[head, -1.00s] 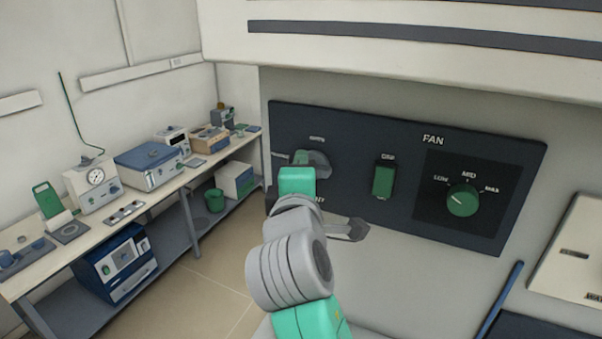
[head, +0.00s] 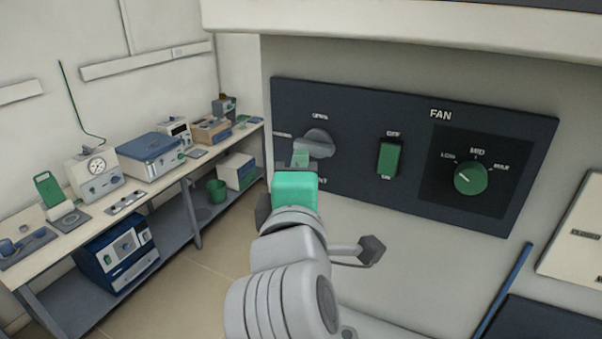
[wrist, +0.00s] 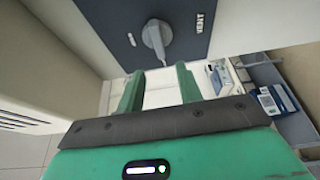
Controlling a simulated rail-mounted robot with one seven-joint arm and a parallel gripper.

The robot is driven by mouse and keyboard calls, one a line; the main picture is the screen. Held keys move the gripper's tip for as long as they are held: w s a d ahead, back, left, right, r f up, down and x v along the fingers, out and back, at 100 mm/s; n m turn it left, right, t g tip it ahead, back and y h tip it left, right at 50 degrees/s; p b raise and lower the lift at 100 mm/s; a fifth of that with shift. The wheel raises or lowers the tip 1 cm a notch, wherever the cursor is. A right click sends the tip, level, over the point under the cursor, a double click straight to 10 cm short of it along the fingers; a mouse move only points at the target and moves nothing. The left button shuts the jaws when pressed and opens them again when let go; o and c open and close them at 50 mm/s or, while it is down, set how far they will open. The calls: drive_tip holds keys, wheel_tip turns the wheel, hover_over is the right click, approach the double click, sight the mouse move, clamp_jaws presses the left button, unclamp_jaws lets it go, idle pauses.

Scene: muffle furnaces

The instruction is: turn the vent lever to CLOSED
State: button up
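The grey vent lever (head: 318,142) is a knob with a raised handle at the left end of the dark panel (head: 350,185). It also shows in the wrist view (wrist: 156,38), beside the VENT lettering, its handle pointing down the picture toward my fingers. In the head view this seems to be toward the panel's left-hand label, which is too blurred to read. My gripper (head: 300,160) is just below and in front of the lever. In the wrist view its two green fingers (wrist: 161,88) are apart, with nothing between them and a gap to the lever.
A green rocker switch (head: 388,158) and a green fan dial (head: 470,178) sit farther right on the panel. A white furnace edge (head: 400,22) overhangs above. A bench (head: 70,228) with instruments stands at the left, with open floor before it.

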drive_tip(key=s+r+m+t, duration=0.3)
drive_tip(key=s+r+m, duration=0.1)
drive_tip(key=s+m, duration=0.5)
drive_tip(key=s+r+m+t+y, duration=0.1)
drive_tip(key=s+r+m+t, duration=0.3)
drive_tip(key=s+m, duration=0.4)
drive_tip(key=s+r, duration=0.1)
drive_tip(key=s, duration=0.1)
drive_tip(key=shift+s+d+r+m, duration=0.25)
drive_tip(key=shift+s+d+m, duration=0.05)
drive_tip(key=shift+d+m, duration=0.1)
drive_tip(key=shift+o, duration=0.3)
